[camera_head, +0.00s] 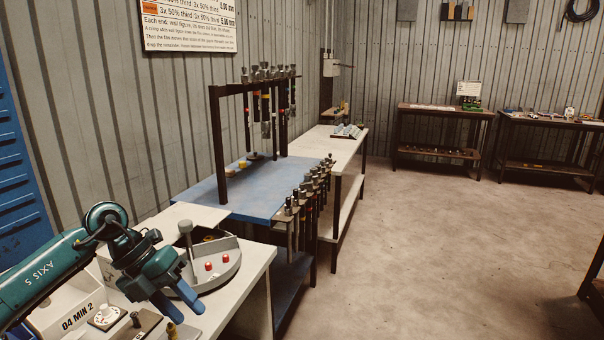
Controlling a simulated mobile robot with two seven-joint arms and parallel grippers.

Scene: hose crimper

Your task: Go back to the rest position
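My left gripper (188,310) is teal with two blue fingers and comes in from the lower left. Its fingers point down and to the right, with a gap between them, and nothing shows in its grasp. It hangs over the near white bench (254,262), in front of the round grey device (215,268) with two red buttons. A brass fitting (172,330) stands just below the fingers in the picture. My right gripper is not in view.
A label (78,316) reading "04 MIN 2" and a white dial (106,316) are beside my arm. Beyond is a blue table (245,193) with a dark rack (218,140) of hanging hoses. Tools line its right edge. The floor (430,250) at right is clear.

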